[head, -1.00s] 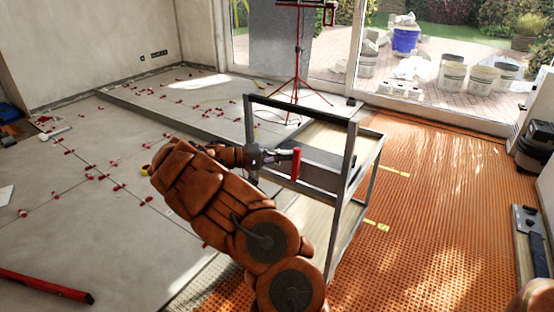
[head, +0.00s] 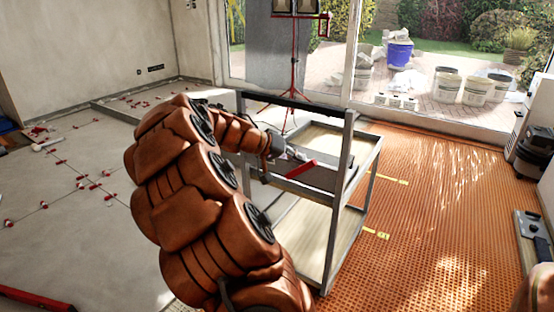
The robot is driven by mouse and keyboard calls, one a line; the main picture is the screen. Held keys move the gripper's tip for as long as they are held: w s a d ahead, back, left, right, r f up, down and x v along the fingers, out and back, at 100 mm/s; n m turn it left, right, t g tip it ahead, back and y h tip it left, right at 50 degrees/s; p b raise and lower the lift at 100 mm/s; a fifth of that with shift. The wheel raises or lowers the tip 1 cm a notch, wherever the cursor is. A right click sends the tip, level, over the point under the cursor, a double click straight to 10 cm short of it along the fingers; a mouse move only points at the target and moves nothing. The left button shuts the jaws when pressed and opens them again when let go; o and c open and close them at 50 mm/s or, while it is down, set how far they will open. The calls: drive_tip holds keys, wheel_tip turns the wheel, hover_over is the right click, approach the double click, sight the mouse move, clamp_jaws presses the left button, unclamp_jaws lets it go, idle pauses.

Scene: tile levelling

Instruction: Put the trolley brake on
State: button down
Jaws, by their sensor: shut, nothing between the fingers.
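The trolley (head: 346,150) is a grey metal frame with an upper tray and a lower shelf, standing at the edge of the orange matting. A red lever (head: 301,170), which looks like its brake, is at the near end of the upper tray and lies over, slanting up to the right. My gripper (head: 287,155) is shut and empty, just above and left of the lever. I cannot tell whether its tips touch the lever. My arm hides part of the trolley's left side.
Orange matting (head: 440,225) covers the floor to the right, mostly clear. Grey tiles (head: 80,235) with red levelling clips lie to the left. A red work-light stand (head: 293,70) is behind the trolley. A dark machine (head: 535,150) stands at the right edge.

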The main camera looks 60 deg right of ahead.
drive_tip(key=shift+s+f+m+t+b, duration=0.3)
drive_tip(key=shift+s+t+b, duration=0.15)
drive_tip(key=shift+t, duration=0.1)
drive_tip(key=shift+s+f+m+t+b, duration=0.2)
drive_tip(key=shift+s+m+t+b, duration=0.1)
drive_tip(key=shift+s+t, duration=0.2)
drive_tip(key=shift+a+f, duration=0.1)
drive_tip(key=w+a+r+p, duration=0.4)
drive_tip(key=w+a+r, duration=0.2)
drive_tip(key=r, duration=0.4)
drive_tip(key=shift+a, duration=0.4)
drive_tip(key=shift+s, duration=0.1)
